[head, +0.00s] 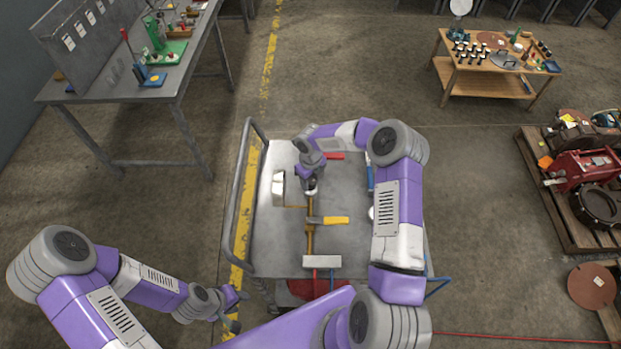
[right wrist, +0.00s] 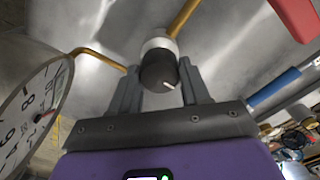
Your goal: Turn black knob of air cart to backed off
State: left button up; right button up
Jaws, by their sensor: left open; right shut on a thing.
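The air cart (head: 350,241) has a grey top and stands in the middle of the head view. The black knob (right wrist: 158,70) has a white pointer mark and sits on a pale collar at the end of a brass pipe (right wrist: 184,17). My right gripper (head: 310,190) is over the cart, its fingers shut on either side of the knob; in the head view it hides the knob. My left gripper (head: 236,308) is open and empty near the cart's front left corner.
A grey bench (head: 180,75) is at back left, a wooden table (head: 480,65) at back right, and a loaded pallet (head: 560,215) at right.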

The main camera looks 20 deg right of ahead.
aim_at(311, 181)
dwell(0.3)
jog(key=o, duration=1.1)
jog(key=shift+c, duration=0.2)
notch_tip(311, 181, up, 8)
jog(key=shift+f+p, duration=0.2)
jog(key=shift+p, duration=0.1)
